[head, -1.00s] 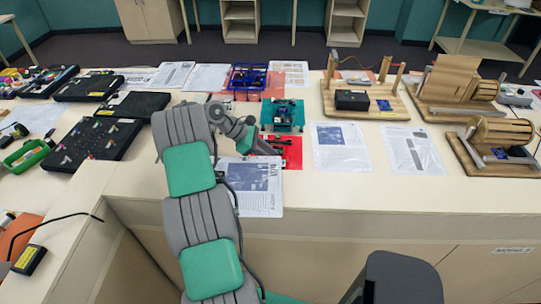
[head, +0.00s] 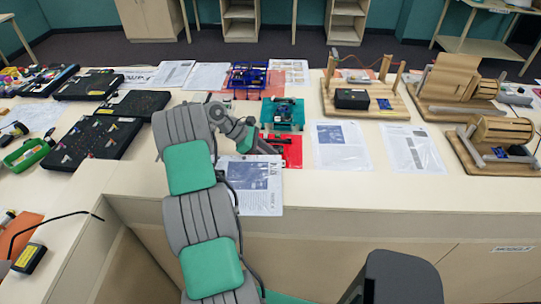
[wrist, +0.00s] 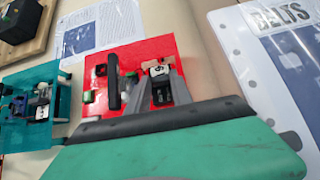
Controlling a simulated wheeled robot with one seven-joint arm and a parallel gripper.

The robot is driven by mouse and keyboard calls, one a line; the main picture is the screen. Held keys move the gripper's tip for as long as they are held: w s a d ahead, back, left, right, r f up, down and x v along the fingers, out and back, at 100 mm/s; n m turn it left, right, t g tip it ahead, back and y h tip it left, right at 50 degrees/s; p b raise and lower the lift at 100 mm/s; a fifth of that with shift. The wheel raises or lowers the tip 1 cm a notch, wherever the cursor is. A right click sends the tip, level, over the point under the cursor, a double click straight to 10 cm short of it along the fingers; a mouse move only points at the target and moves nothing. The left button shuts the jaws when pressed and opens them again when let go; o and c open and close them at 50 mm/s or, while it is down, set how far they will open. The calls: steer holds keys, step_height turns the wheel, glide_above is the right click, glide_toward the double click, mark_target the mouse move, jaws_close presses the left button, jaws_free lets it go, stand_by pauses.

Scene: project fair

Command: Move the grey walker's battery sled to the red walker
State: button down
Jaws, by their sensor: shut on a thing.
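The red walker (head: 291,158) sits on the table at the end of my arm. In the wrist view the red walker (wrist: 155,52) fills the middle, with a black bar (wrist: 114,82) standing on its left part. My gripper (wrist: 160,82) is over the red walker, with its two grey fingers closed on a small dark and white piece (wrist: 160,72), which appears to be the battery sled. The fingers and green gripper body hide its lower part. I cannot tell whether it touches the red walker. I cannot make out the grey walker clearly; my arm covers part of that area.
A teal walker (head: 283,104) stands just behind the red one, and a blue one (head: 247,75) farther back. Printed sheets (head: 340,146) lie to the right and under my forearm. Wooden models (head: 364,101) stand at right; black cases (head: 95,137) lie at left.

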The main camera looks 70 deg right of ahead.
stand_by(0.3)
steer(key=c, duration=1.1)
jaws_free()
steer(key=shift+o, duration=0.2)
step_height(320, 180, up, 8)
steer(key=shift+f, duration=0.25)
steer(key=shift+w, duration=0.1)
